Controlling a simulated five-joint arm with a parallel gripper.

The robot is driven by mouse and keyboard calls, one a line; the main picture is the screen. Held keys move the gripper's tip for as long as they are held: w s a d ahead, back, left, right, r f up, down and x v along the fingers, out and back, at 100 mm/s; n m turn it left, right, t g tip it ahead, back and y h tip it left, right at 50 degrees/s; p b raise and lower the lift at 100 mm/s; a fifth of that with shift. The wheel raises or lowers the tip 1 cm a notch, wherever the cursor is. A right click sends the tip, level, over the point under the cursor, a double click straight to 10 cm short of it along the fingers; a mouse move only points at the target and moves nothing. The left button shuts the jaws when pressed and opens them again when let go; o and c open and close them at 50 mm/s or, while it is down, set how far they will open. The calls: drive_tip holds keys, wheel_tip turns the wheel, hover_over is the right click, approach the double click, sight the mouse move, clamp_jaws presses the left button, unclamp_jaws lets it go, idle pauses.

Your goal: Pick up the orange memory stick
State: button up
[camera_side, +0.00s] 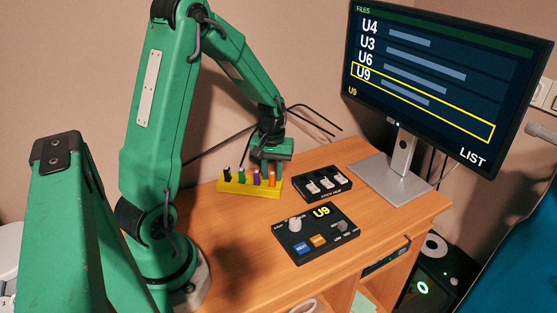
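The orange memory stick (272,177) stands upright at the right end of a yellow holder (248,190). Black, green and purple sticks stand in a row to its left in the same holder. My gripper (270,163) is pointed down right over the orange stick. Its fingers are small and dark here, and I cannot tell whether they are apart, shut or touching the stick.
A black hub (322,184) with several light plugs lies right of the holder. A control box (318,235) showing "U9" sits in front. A monitor (430,75) listing files, with U9 outlined, stands at the back right. Bare table (385,220) lies right of the box.

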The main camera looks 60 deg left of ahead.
sight(273, 174)
drive_tip(key=shift+f, duration=0.55)
clamp_jaws()
drive_tip(key=shift+r, duration=0.15)
drive_tip(key=shift+r, duration=0.5)
drive_tip(key=r, duration=0.3)
drive_tip(key=shift+d+r, duration=0.1)
drive_tip(key=shift+d, duration=0.1)
drive_tip(key=d+r, duration=0.6)
drive_tip(key=d, duration=0.5)
drive_tip(key=shift+s+d+r, duration=0.15)
drive_tip(key=shift+s+r, duration=0.15)
drive_tip(key=shift+s, duration=0.15)
